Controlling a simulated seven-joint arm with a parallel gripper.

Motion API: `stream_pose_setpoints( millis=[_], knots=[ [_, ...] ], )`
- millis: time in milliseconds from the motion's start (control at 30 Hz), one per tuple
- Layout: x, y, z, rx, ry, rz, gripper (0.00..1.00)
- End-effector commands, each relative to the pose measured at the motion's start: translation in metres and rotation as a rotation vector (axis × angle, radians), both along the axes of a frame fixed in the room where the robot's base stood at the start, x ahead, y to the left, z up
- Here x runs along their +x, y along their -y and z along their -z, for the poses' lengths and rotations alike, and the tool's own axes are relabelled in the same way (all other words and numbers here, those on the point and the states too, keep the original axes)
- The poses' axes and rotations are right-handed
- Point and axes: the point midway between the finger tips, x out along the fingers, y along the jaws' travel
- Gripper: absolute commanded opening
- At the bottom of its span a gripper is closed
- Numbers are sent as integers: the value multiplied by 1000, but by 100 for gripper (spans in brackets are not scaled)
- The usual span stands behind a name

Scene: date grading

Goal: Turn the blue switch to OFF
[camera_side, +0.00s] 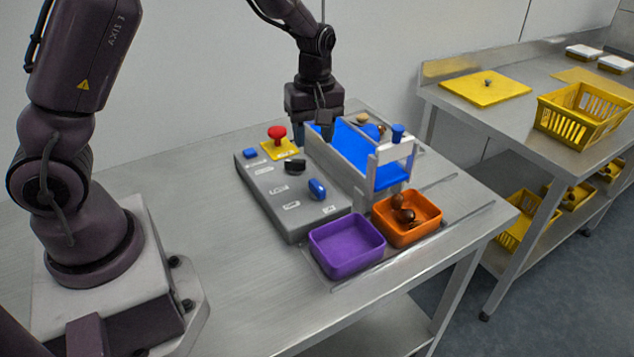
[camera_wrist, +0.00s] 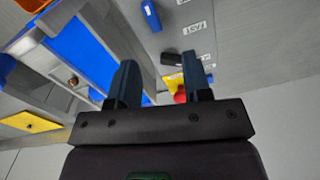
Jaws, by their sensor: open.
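The blue switch (camera_side: 317,188) is a knob on the front part of the grey control panel (camera_side: 262,200), between small white labels too small to read. It also shows at the top of the wrist view (camera_wrist: 151,15). A black switch (camera_side: 295,166) sits behind it on the same panel. My gripper (camera_side: 314,133) is above the far end of the panel, beside the blue conveyor, apart from the blue switch. In the wrist view its two fingers (camera_wrist: 160,85) are spread with nothing between them.
A red mushroom button (camera_side: 277,134) on a yellow base stands at the panel's far end. The conveyor (camera_side: 345,141) with side walls runs right of the panel. A purple bin (camera_side: 346,268) and an orange bin (camera_side: 433,229) holding brown dates stand in front.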

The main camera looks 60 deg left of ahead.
Motion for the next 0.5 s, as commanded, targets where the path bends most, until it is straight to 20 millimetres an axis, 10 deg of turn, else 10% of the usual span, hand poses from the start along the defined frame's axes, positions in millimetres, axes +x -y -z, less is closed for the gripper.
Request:
stream_pose_setpoints(
  millis=[267, 500],
  knots=[
    [8, 0, -3, -2, 33, -202, 45],
    [8, 0, 33, -2, 29, -202, 45]
  ],
)
